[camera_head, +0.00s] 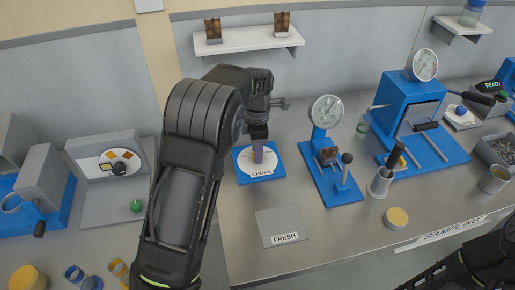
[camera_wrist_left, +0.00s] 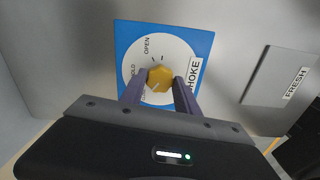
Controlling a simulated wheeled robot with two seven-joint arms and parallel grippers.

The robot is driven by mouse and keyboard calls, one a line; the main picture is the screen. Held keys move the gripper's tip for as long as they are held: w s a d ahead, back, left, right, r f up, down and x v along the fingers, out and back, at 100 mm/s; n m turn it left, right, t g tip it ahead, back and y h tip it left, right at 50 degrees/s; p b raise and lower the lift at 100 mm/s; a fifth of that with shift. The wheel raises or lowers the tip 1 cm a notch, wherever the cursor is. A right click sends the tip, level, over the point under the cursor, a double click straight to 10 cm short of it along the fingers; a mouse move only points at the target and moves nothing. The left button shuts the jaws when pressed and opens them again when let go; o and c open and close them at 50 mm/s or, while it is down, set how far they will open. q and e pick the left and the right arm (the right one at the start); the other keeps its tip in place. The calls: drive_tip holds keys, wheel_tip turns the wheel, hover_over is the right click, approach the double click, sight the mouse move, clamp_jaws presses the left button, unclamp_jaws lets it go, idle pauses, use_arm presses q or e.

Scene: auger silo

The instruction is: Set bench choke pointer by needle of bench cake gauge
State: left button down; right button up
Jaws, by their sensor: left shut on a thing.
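The choke dial is a white disc on a blue square plate (camera_head: 243,170), labelled CHOKE, on the bench. Its yellow knob (camera_wrist_left: 159,79) shows in the left wrist view, with the word OPEN above it. My left gripper (camera_head: 258,152) is shut on the knob, its purple fingers on either side; in the left wrist view the fingers (camera_wrist_left: 158,90) reach down to it. A pale mark runs across the knob; its exact heading is hard to read. A round gauge (camera_head: 326,111) stands on a blue stand to the right; its needle is too small to read surely. My right gripper is out of view.
A grey FRESH plate (camera_head: 283,226) lies in front of the dial. A blue machine with a second gauge (camera_head: 425,65) stands at the right, near a cup of tools (camera_head: 380,183) and a yellow-topped tin (camera_head: 396,217). A wall shelf (camera_head: 248,38) is behind.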

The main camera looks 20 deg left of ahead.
use_arm(q)
drive_tip(key=shift+n, duration=0.4)
drive_tip(key=c, duration=0.9)
unclamp_jaws()
wheel_tip(320, 180, up, 8)
drive_tip(key=shift+f+b, duration=0.1)
drive_tip(key=shift+b, duration=0.55)
drive_tip(key=shift+s, duration=0.1)
